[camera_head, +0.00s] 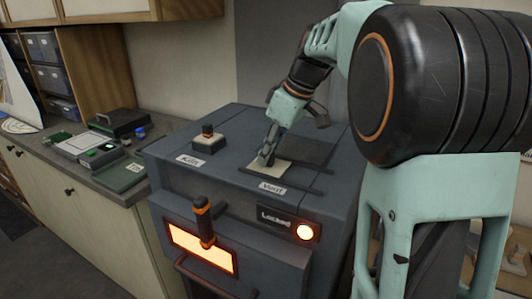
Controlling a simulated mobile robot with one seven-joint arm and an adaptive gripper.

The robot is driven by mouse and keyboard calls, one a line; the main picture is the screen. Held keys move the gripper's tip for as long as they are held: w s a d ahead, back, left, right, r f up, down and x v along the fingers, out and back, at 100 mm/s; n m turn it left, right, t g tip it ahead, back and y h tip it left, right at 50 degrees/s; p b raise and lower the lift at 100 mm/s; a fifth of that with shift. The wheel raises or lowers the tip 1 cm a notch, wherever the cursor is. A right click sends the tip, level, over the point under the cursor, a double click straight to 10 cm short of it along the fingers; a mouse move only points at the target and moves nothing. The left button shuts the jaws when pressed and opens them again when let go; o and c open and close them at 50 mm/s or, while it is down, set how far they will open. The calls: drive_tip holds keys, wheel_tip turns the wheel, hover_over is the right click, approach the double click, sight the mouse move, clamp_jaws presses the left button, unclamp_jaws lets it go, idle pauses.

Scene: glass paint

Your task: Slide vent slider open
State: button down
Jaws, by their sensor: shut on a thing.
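The vent slider (269,175) is a pale flat plate on top of the dark blue-grey kiln (180,165), just behind the "Vent" label (272,188). It lies between dark rails, with a dark square panel (303,150) behind and to its right. My gripper (264,160) points down at the slider and is shut on its raised part. The fingers hide most of that part, so its shape cannot be told.
The kiln front has an orange-banded handle (203,222), a glowing window and a "Locked" display (275,216) with a lit button. A cluttered counter (100,180) stands at left.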

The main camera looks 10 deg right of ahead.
drive_tip(key=s+d+b, duration=0.1)
drive_tip(key=s+d, duration=0.1)
drive_tip(key=d, duration=0.1)
drive_tip(key=s+d+b, duration=0.1)
drive_tip(key=s+d, duration=0.2)
drive_tip(key=shift+d, duration=0.1)
drive_tip(key=c, duration=1.8)
unclamp_jaws()
drive_tip(key=shift+s+d, duration=0.1)
drive_tip(key=shift+s, duration=0.05)
drive_tip(key=shift+c, duration=0.2)
drive_tip(key=v, duration=1.2)
